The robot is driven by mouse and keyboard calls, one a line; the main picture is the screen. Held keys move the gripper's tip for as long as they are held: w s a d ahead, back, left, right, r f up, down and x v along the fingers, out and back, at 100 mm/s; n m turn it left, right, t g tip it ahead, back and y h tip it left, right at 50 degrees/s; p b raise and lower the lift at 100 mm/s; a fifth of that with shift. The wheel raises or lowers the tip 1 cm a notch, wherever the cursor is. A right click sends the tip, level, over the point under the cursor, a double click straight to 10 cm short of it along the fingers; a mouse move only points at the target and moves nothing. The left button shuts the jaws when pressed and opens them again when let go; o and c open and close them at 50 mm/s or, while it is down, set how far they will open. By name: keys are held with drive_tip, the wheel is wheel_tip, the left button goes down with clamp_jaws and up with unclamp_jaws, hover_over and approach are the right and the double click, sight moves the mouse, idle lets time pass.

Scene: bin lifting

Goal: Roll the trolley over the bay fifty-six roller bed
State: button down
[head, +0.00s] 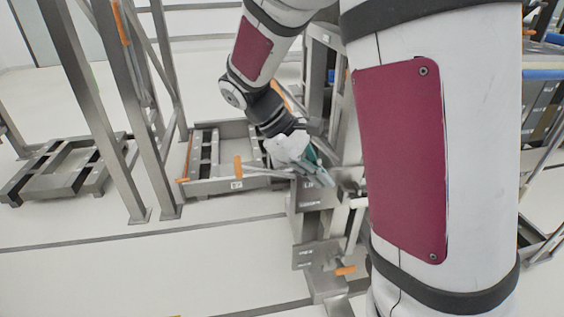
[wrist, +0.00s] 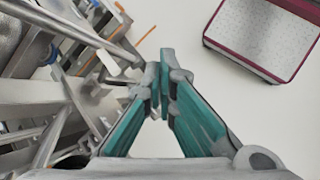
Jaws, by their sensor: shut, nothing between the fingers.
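My gripper (head: 318,167) hangs low in the middle of the head view, beside a grey metal frame with small plates (head: 312,196). This frame may be the trolley, but I cannot tell. In the wrist view my gripper (wrist: 160,88) has its teal fingers shut at the tips with nothing between them. A low roller bed (head: 212,186) with an orange upright tab and a small number label stands behind my gripper; the number is too small to read surely. A second low bed (head: 22,190) lies at the left.
Tall steel posts (head: 112,120) stand between the two low beds. Metal bars and brackets (wrist: 60,95) crowd the left of the wrist view. White floor (head: 100,270) is open at the front left. More metal racks (head: 545,110) stand at the right edge.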

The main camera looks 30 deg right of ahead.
drive_tip(key=w+d+f+n+g+h+b, duration=0.1)
drive_tip(key=w+d+f+n+h+b, duration=0.15)
drive_tip(key=w+f, duration=0.3)
drive_tip(key=w+d+f+n+g+h+b, duration=0.1)
drive_tip(key=w+d+f+n+h, duration=0.2)
drive_tip(key=f, duration=0.4)
drive_tip(key=n+t+h+b, duration=0.1)
drive_tip(key=n+h+b, duration=0.25)
drive_tip(key=h, duration=0.25)
approach(353, 198)
drive_tip(key=shift+y, duration=0.25)
drive_tip(key=x, duration=0.3)
drive_tip(key=b+x, duration=0.1)
drive_tip(key=x, duration=0.3)
drive_tip(key=shift+w+r, duration=0.15)
drive_tip(key=shift+r, duration=0.1)
drive_tip(key=shift+d, duration=0.15)
drive_tip(key=b+x, duration=0.2)
drive_tip(key=x, duration=3.6)
drive_tip(key=shift+d+f, duration=0.3)
drive_tip(key=shift+d, duration=0.1)
drive_tip(key=p+v, duration=0.2)
drive_tip(key=v, duration=1.2)
